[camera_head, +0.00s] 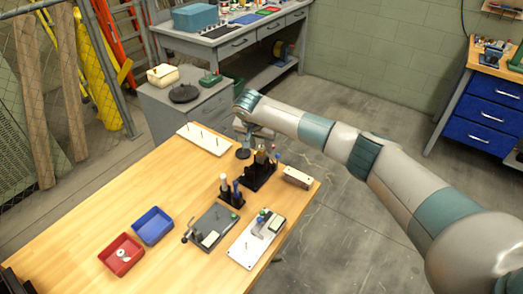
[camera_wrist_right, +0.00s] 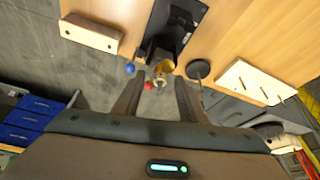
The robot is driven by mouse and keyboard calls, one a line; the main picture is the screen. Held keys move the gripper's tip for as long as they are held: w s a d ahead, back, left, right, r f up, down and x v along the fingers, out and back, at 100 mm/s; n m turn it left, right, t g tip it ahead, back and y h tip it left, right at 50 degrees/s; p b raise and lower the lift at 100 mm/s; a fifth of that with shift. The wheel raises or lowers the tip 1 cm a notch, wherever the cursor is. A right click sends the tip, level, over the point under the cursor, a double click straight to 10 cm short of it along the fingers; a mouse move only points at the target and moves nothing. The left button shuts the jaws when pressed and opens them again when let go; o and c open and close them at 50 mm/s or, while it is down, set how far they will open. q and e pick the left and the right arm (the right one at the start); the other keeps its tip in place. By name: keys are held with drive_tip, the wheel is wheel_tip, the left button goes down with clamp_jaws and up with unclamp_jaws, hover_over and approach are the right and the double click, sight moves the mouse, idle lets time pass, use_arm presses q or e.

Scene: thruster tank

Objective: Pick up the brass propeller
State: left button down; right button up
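A small brass-coloured piece (camera_wrist_right: 165,68) shows in the right wrist view at the near end of a black tool stand (camera_wrist_right: 172,25). It may be the brass propeller; its shape is too small to tell. A red-tipped piece (camera_wrist_right: 148,86) and a blue-tipped piece (camera_wrist_right: 130,68) show close by. My right gripper (camera_wrist_right: 158,90) is open, its two fingers apart and pointing toward these pieces, with nothing clearly gripped. In the head view my right gripper (camera_head: 264,138) is above the stand (camera_head: 258,178) at the table's far edge and partly hides it. My left gripper is not in view.
A white pegged board (camera_head: 204,139) and a dark round-topped stand (camera_head: 243,153) are close to the gripper. A pale block (camera_head: 297,178) is right of the stand. Blue (camera_head: 153,226) and red (camera_head: 121,254) trays are at front left. The table's left middle is clear.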

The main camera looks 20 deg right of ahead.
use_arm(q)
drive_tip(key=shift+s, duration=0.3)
use_arm(e)
clamp_jaws()
drive_tip(key=shift+r, duration=0.2)
